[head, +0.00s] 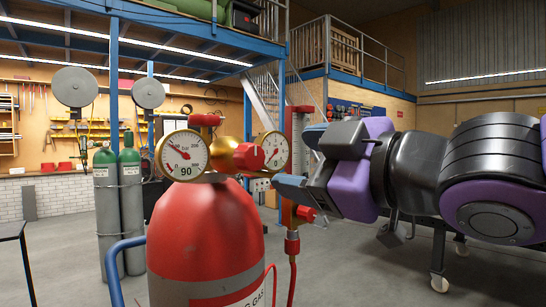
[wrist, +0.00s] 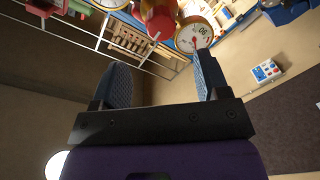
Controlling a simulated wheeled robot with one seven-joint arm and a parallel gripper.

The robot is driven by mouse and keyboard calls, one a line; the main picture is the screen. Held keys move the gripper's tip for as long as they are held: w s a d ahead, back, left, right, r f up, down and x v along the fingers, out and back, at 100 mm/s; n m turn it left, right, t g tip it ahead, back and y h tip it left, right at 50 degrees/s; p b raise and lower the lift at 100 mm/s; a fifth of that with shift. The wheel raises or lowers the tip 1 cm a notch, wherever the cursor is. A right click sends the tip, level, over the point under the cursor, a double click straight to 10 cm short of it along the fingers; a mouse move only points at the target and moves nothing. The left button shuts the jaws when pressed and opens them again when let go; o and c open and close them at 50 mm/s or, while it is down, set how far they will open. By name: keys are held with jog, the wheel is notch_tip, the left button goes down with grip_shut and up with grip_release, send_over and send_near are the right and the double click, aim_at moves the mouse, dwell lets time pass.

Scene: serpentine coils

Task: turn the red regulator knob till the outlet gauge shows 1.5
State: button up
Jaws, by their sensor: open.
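The red regulator knob (head: 249,156) sits on the front of the brass regulator atop a red gas cylinder (head: 205,245). The left gauge (head: 182,155) has a large-range dial marked 90 at its bottom. The smaller right gauge (head: 274,151) is partly behind the knob, and its reading is too small to tell. My gripper (head: 301,161) is open and empty, to the right of the knob and apart from it. In the wrist view, the knob (wrist: 158,18) shows beyond the fingertips (wrist: 160,72), roughly between them, with the 90 gauge (wrist: 194,33) to its right.
A red post with fittings (head: 298,125) stands behind the gripper. Two grey-green cylinders (head: 107,215) stand farther back left. The floor between is clear.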

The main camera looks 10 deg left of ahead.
aim_at(256, 160)
jog(key=x, duration=1)
jog(key=c, duration=0.9)
jog(key=shift+s+m, duration=0.1)
jog(key=shift+m, duration=0.3)
jog(key=m, duration=0.3)
jog(key=shift+f+m, duration=0.1)
jog(key=shift+m, duration=0.2)
jog(key=shift+m+t, duration=0.3)
jog(key=shift+m, duration=2)
